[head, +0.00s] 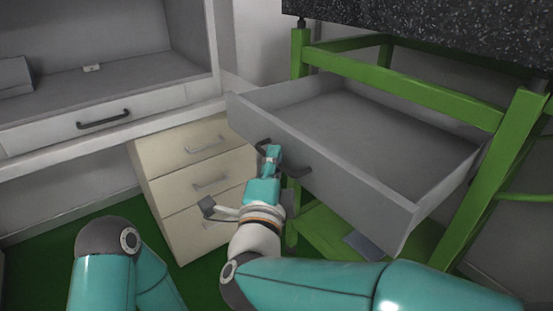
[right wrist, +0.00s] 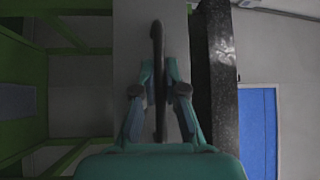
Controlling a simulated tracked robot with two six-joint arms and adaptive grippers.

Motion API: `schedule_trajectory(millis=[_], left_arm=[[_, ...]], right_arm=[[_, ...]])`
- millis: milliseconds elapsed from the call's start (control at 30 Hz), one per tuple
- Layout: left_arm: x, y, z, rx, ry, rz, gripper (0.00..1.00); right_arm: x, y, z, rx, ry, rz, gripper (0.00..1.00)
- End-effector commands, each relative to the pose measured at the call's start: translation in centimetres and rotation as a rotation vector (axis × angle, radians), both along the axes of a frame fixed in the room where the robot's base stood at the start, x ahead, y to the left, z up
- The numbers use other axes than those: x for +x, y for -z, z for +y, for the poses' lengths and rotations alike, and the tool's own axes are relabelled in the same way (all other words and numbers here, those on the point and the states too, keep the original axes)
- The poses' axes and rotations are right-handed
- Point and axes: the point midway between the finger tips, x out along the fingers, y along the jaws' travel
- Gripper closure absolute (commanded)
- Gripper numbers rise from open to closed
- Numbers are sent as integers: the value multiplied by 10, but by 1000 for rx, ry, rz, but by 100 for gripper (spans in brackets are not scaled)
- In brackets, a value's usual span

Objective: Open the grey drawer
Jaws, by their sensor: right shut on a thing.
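The grey drawer (head: 345,180) is pulled far out from the green frame, and its empty inside shows in the head view. A dark curved handle (head: 297,171) is on its front panel. My right gripper (head: 271,152) is at this handle. In the right wrist view the handle (right wrist: 157,35) runs between the two fingers of my right gripper (right wrist: 159,75), which are shut on it. The gripper hides part of the handle in the head view. My left arm shows at the lower left, but its gripper is out of view.
A green frame (head: 400,87) with a dark speckled top (head: 440,25) stands around the drawer. A cream cabinet (head: 170,150) with three drawers is to the left, under a white bench with a dark-handled drawer (head: 90,125). The green floor is partly clear.

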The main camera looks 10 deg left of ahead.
Motion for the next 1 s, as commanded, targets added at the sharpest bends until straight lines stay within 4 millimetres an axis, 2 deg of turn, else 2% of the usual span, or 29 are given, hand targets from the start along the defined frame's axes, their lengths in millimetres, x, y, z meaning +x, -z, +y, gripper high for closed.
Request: schedule_trajectory(millis=[33, 400, 433, 600, 1000], left_arm=[[0, 2, 0, 0, 0, 0, 15], [0, 2, 0, 0, 0, 0, 15], [0, 2, 0, 0, 0, 0, 15], [0, 2, 0, 0, 0, 0, 15], [0, 1, 0, 0, 0, 0, 15]], right_arm=[[-1, 5, -1, -3, 6, 9, 100], [-2, 5, -1, -4, 11, 10, 100], [-2, 5, -1, -4, 11, 10, 88], [-2, 3, -2, -3, 13, 7, 64], [-7, 1, -2, -1, 12, 3, 64]])
